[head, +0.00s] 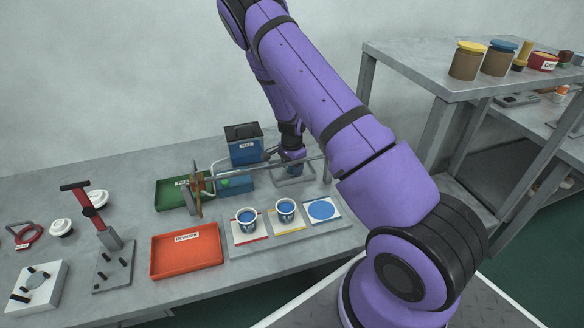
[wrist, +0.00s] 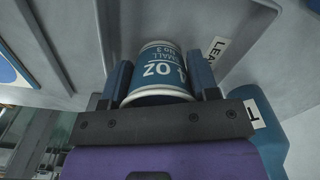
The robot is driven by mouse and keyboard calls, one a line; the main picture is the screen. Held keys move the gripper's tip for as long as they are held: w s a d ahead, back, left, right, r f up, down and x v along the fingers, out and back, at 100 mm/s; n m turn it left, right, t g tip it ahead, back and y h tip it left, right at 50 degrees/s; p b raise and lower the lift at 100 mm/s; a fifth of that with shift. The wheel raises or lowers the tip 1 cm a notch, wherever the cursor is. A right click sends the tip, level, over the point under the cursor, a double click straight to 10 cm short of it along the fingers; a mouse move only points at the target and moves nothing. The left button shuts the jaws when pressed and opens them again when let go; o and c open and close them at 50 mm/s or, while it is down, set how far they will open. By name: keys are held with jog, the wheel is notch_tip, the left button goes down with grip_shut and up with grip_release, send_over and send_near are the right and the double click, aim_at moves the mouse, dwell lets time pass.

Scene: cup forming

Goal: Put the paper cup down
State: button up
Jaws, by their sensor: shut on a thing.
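The paper cup (wrist: 160,66), blue and white with "OZ" and "SMALL No 3" print, is between the two fingers of my gripper (wrist: 161,80) in the wrist view. My gripper is shut on it. In the head view my gripper (head: 290,158) is low at the back of the bench, by a grey metal tray (head: 308,180). The cup in it cannot be made out there. The wrist view shows a grey surface around the cup, with a label reading "LEA" (wrist: 216,47). I cannot tell whether the cup touches that surface.
Two more paper cups stand on pads, one left (head: 247,219), one right (head: 286,211). A blue disc (head: 321,210) marks the third pad. A blue bin (head: 243,150), red tray (head: 186,252) and green tray (head: 172,193) are nearby. A raised shelf (head: 410,62) stands right.

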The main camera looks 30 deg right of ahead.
jog(key=shift+f, duration=0.2)
jog(key=o, duration=0.6)
jog(key=shift+f, duration=0.1)
